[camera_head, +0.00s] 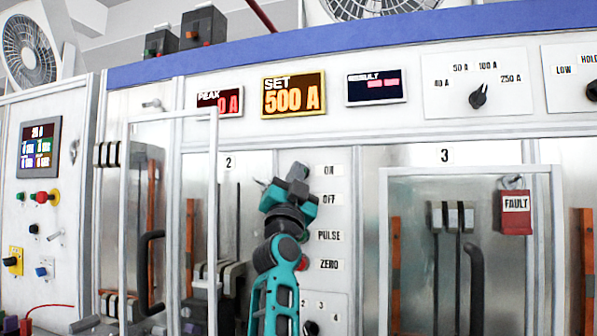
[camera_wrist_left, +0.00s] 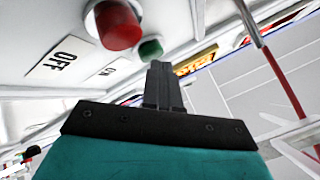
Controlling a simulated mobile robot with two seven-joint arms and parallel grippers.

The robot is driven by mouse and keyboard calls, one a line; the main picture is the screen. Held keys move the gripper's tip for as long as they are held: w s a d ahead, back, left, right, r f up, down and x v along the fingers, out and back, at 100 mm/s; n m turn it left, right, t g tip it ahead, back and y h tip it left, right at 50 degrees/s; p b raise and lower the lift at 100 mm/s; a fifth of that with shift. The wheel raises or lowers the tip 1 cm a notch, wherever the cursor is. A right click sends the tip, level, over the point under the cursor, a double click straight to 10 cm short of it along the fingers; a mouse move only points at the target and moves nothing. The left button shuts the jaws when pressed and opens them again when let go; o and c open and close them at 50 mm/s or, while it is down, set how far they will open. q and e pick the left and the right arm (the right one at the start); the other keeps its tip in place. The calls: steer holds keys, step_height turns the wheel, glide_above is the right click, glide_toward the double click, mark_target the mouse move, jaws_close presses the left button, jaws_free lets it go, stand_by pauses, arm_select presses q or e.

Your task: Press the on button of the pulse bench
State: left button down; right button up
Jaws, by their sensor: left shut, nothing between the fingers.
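The on button is a green button (camera_wrist_left: 150,48) in the left wrist view, beside a small label that is hard to read there. A larger red button (camera_wrist_left: 115,25) sits nearer, by the OFF label (camera_wrist_left: 58,63). My left gripper (camera_wrist_left: 160,66) is shut and empty. Its fingertips appear just short of the green button in the picture; I cannot tell whether they touch. In the head view my left gripper (camera_head: 298,170) is in front of the button column, left of the ON label (camera_head: 329,171), and hides the on and off buttons. My right gripper is not in view.
The PULSE label (camera_head: 329,236) and ZERO label (camera_head: 329,265) are lower on the panel. A red button (camera_head: 303,263) shows beside my arm. The SET display (camera_head: 293,96) reads 500 A. Framed doors (camera_head: 217,150) stand either side; a red FAULT tag (camera_head: 515,212) hangs at right.

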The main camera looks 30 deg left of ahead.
arm_select(q)
steer(key=shift+s, duration=0.1)
stand_by(0.3)
steer(key=shift+s+d, duration=0.2)
steer(key=shift+s, duration=0.55)
steer(key=shift+s+f, duration=0.1)
steer(key=shift+s+d, duration=0.2)
steer(key=shift+s, duration=0.6)
steer(key=shift+s+d, duration=0.2)
steer(key=shift+s, duration=0.55)
steer(key=shift+s+d, duration=0.2)
steer(key=shift+s, duration=0.6)
